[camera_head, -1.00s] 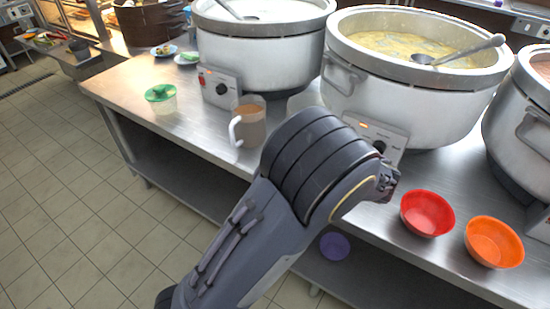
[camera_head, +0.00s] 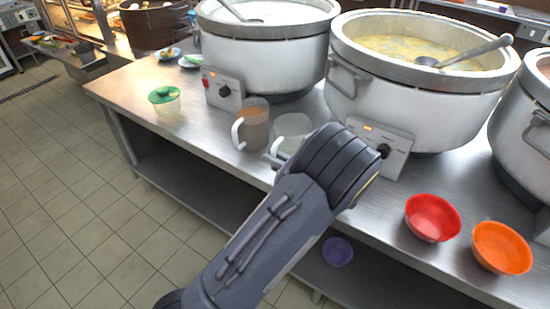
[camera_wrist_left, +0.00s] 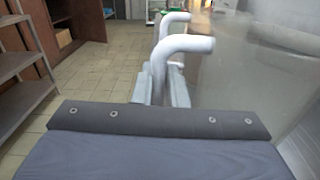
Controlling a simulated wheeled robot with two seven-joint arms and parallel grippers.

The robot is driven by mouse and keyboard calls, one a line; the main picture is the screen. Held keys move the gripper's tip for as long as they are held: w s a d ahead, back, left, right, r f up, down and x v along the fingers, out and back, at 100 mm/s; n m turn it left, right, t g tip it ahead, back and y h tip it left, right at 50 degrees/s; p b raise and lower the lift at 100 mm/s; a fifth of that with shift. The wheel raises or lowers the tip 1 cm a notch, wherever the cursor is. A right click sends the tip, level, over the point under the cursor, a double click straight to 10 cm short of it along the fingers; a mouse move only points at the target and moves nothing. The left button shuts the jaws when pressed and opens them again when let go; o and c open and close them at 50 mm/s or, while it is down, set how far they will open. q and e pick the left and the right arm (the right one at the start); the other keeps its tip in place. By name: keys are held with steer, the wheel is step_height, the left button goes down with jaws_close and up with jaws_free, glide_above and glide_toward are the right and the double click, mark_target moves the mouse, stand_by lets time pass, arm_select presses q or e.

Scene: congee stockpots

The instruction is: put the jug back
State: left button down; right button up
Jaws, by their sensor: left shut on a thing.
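A clear, empty-looking jug (camera_head: 291,128) is at the table's front edge, partly hidden by my left arm. Its white handle (camera_wrist_left: 183,46) rises between my finger tips in the left wrist view. My left gripper (camera_wrist_left: 163,88) is shut on that handle; in the head view it is mostly hidden behind my arm. I cannot tell whether the jug touches the table. A second jug (camera_head: 254,122) with brown contents stands just left of it, with its white handle (camera_wrist_left: 174,19) beyond the held one in the wrist view. My right gripper is not in view.
Large stockpots (camera_head: 268,55) (camera_head: 400,105) with control boxes stand behind the jugs. Red (camera_head: 433,217) and orange (camera_head: 501,247) bowls stand at right. A purple bowl (camera_head: 337,251) is on the lower shelf. Steel table (camera_head: 135,88) is clear at front left.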

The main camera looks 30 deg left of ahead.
arm_select(q)
steer(key=c, duration=1.5)
jaws_free()
steer(key=shift+o, duration=0.2)
